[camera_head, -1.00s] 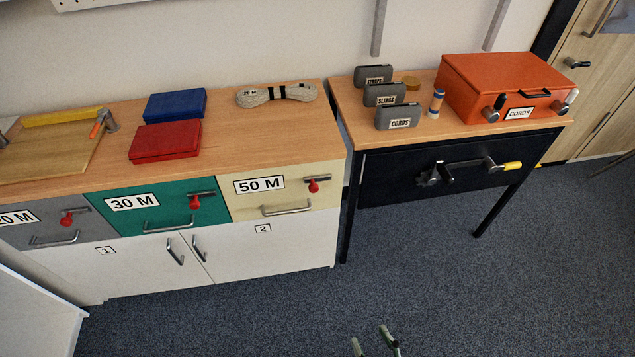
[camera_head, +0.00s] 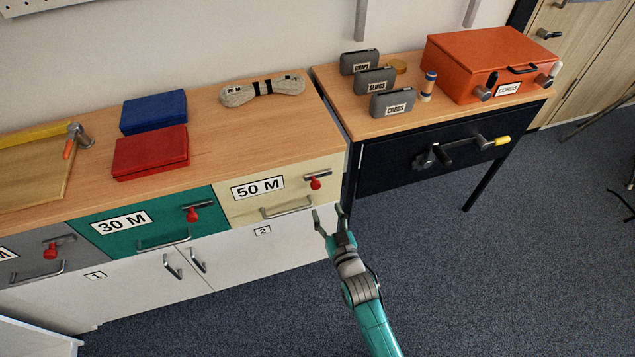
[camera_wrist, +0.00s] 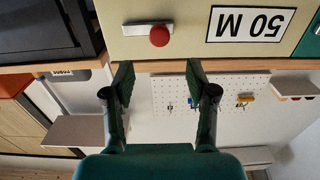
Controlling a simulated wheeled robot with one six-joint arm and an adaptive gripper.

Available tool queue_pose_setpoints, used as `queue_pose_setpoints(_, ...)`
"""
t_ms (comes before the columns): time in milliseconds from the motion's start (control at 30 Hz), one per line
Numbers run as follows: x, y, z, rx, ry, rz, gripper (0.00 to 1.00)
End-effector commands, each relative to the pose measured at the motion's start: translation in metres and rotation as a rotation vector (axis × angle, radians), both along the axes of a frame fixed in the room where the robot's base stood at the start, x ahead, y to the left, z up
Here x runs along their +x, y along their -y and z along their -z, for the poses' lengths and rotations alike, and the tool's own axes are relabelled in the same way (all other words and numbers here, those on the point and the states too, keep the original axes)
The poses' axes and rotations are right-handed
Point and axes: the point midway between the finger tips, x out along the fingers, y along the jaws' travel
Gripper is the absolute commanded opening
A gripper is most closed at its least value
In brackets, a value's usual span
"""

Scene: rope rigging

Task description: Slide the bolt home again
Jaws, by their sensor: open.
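Three drawers each carry a bolt with a red knob. The cream 50 M drawer (camera_head: 240,205) has its bolt (camera_head: 317,179) at its upper right. The teal 30 M drawer (camera_head: 150,232) has a like bolt (camera_head: 193,213), and the grey drawer (camera_head: 28,264) has another (camera_head: 52,249). How far each bolt is slid I cannot tell. My gripper (camera_head: 329,216) is open and empty, in front of and below the 50 M bolt, apart from it. In the upside-down wrist view the red knob (camera_wrist: 159,36) shows beyond my open fingers (camera_wrist: 158,82), beside the 50 M label.
Drawer handles (camera_head: 287,208) stick out below the bolts. A black desk (camera_head: 390,175) with a latch handle (camera_head: 460,149) stands right of the cabinet, bearing an orange case (camera_head: 465,62) and grey boxes. Red and blue boxes lie on the cabinet top (camera_head: 225,140). The floor in front is clear.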

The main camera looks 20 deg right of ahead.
Motion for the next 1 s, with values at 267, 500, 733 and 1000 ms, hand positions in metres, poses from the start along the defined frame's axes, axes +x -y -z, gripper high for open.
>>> queue_pose_setpoints(267,0.027,0.0,-0.001,0.001,0.003,0.0,0.57)
queue_pose_setpoints(500,0.067,0.0,-0.001,0.0,0.002,0.001,0.57)
queue_pose_setpoints(733,0.097,0.0,-0.001,0.0,0.001,0.001,0.57)
queue_pose_setpoints(1000,0.11,0.0,-0.001,0.0,0.0,0.001,0.57)
